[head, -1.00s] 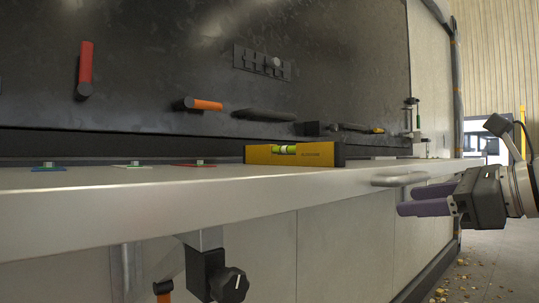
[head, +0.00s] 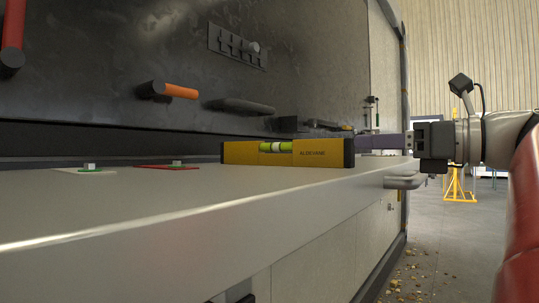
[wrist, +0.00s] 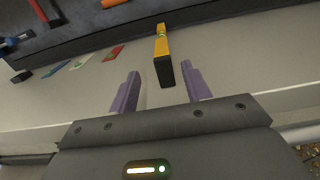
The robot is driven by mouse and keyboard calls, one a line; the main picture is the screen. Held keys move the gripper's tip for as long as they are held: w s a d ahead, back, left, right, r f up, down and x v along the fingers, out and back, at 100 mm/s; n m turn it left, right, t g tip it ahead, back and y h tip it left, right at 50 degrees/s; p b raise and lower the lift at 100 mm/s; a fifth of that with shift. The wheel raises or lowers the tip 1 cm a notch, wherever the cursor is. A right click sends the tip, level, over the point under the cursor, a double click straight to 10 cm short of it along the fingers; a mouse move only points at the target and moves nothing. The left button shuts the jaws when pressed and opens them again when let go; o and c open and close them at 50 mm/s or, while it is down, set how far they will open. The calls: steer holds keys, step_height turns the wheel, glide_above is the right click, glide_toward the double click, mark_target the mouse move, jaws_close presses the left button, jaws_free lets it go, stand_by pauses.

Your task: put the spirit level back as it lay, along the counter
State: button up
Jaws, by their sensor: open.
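The spirit level (head: 320,153) is yellow with black ends and a green vial, and stands on its narrow edge on the counter (head: 250,205). In the wrist view the spirit level (wrist: 162,45) runs away from me, across the counter rather than along its front edge. My gripper (head: 360,146), with purple fingers, is at the level's right end in the head view. In the wrist view my gripper (wrist: 160,70) is open, with the level's near black end between and just ahead of the fingertips. I cannot tell whether they touch.
A dark back panel (head: 100,100) holds an orange-handled tool (head: 175,91). A handle (head: 404,182) sticks out from the counter front.

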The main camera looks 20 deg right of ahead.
mark_target(344, 143)
steer(key=x, duration=0.6)
steer(key=shift+w+d, duration=0.1)
steer(key=shift+d, duration=0.05)
jaws_close()
